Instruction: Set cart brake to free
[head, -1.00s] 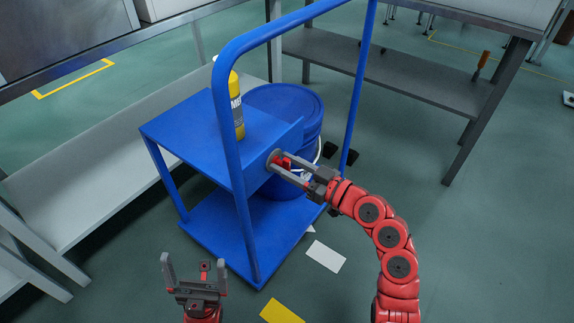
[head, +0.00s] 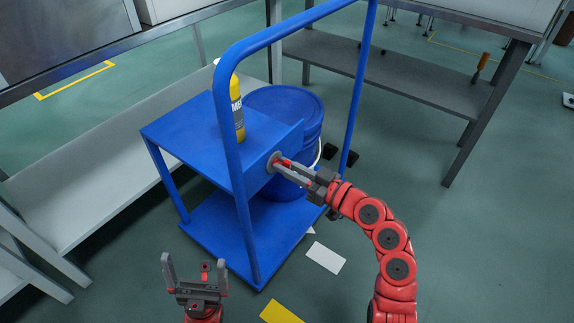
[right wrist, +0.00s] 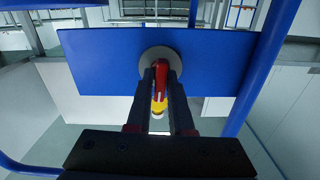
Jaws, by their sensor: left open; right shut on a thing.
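The blue cart (head: 190,135) stands in the middle of the head view, with a tall tubular handle. A round grey disc (head: 272,158) sits on its end panel and carries a red brake lever (head: 285,162). In the right wrist view the lever (right wrist: 160,78) runs down from the grey disc (right wrist: 158,55) and has a yellow part near its end. My right gripper (head: 277,165) is shut on the lever, one finger on each side, and partly hides it. My left gripper (head: 195,264) is open and empty, low in front of the cart.
A yellow bottle (head: 236,105) stands on the cart's top, beside a blue drum (head: 290,105). The cart's handle (head: 236,165) rises between my two grippers. A white shelf (head: 110,180) is at left, a grey bench (head: 400,75) behind.

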